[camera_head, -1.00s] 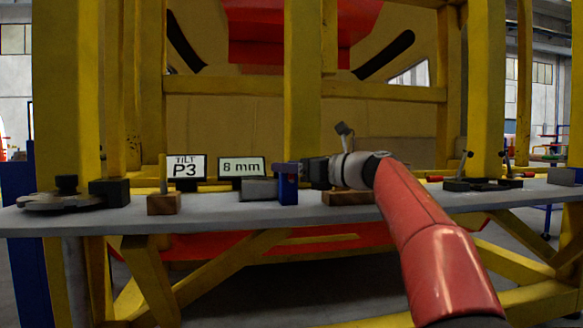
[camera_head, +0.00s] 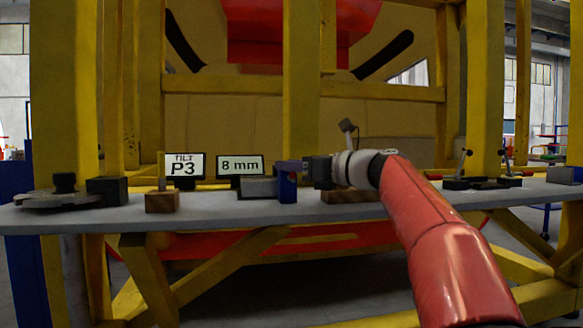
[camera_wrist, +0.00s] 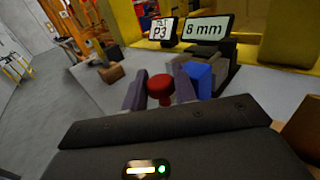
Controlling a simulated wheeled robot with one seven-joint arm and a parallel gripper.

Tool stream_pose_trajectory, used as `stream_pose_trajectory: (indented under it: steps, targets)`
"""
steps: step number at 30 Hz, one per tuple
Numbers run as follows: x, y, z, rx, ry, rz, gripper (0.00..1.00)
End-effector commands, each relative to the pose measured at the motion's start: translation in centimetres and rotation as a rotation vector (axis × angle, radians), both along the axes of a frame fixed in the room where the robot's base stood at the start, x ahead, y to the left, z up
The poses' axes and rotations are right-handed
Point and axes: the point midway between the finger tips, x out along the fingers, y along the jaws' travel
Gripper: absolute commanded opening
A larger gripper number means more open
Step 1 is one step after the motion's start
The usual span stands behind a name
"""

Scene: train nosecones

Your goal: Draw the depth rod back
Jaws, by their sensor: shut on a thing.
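The depth rod shows as a red knob (camera_wrist: 160,88) on a short stem in the wrist view. My gripper (camera_wrist: 160,92) has its two grey-purple fingers on either side of this knob, shut on it. The blue block (camera_wrist: 199,77) stands just beyond the right finger. In the head view the blue block (camera_head: 287,182) sits on the grey bench, with my gripper (camera_head: 292,168) at its right side. There the knob is hidden by the fingers, and most of the rod is out of sight. A display reading 8 mm (camera_head: 240,165) stands behind the block.
A TILT P3 display (camera_head: 185,166) stands left of the 8 mm one. A wooden block (camera_head: 162,202) is on the bench (camera_head: 225,212) at left, another (camera_head: 345,197) under my wrist. Yellow frame posts (camera_head: 303,80) rise close behind. Clamps (camera_head: 475,183) lie at right.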

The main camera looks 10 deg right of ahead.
Motion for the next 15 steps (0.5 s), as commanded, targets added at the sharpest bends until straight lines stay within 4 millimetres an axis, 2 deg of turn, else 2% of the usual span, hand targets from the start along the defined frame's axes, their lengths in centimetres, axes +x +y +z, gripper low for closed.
stream_pose_trajectory:
  steps: [1, 2, 6, 15]
  targets:
    - [-0.16, 0.11, -0.19, -0.006, 0.004, 0.007, 0.00]
    - [-0.16, 0.11, -0.20, -0.006, 0.004, 0.007, 0.31]
    - [-0.13, 0.11, -0.17, -0.005, 0.004, 0.006, 0.47]
    - [-0.23, -0.10, -0.12, -0.004, 0.002, 0.003, 0.47]
